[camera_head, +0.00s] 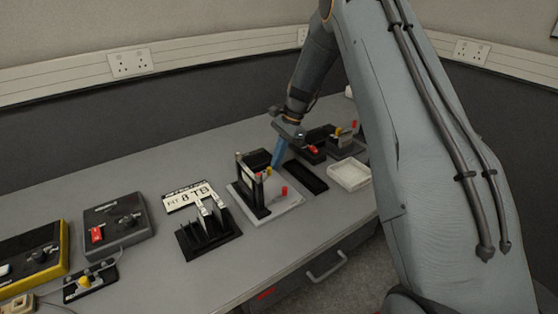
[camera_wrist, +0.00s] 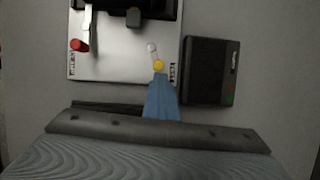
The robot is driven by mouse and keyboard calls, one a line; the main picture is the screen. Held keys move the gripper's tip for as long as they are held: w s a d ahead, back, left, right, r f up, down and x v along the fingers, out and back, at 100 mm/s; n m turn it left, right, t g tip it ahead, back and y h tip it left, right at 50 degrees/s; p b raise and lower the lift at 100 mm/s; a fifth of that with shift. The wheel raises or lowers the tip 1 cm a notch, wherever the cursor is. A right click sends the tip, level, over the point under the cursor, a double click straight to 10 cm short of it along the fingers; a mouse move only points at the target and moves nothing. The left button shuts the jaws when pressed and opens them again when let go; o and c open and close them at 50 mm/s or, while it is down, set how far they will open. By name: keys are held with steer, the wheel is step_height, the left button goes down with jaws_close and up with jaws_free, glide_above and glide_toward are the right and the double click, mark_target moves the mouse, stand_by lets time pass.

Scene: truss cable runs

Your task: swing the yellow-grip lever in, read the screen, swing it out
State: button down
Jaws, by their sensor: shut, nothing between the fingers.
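A pale plate (camera_head: 290,207) carries a black upright frame (camera_head: 245,182) and two levers. The yellow grip (camera_head: 268,171) is on the far side and the red grip (camera_head: 284,190) on the near side. In the wrist view the yellow grip (camera_wrist: 159,65) sits on a short pale arm (camera_wrist: 153,48) near the plate's edge; the red grip (camera_wrist: 80,45) is at the left. My gripper (camera_wrist: 161,80) is shut and empty, its blue fingertips right at the yellow grip; I cannot tell if they touch. In the head view my gripper (camera_head: 274,163) is beside the fixture. No screen reading is legible.
A black box (camera_wrist: 208,72) stands close right of the plate in the wrist view.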

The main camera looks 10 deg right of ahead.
steer(key=b+v, duration=0.2)
steer(key=v, duration=0.5)
steer(key=shift+w+r, duration=0.15)
steer(key=shift+r, duration=0.2)
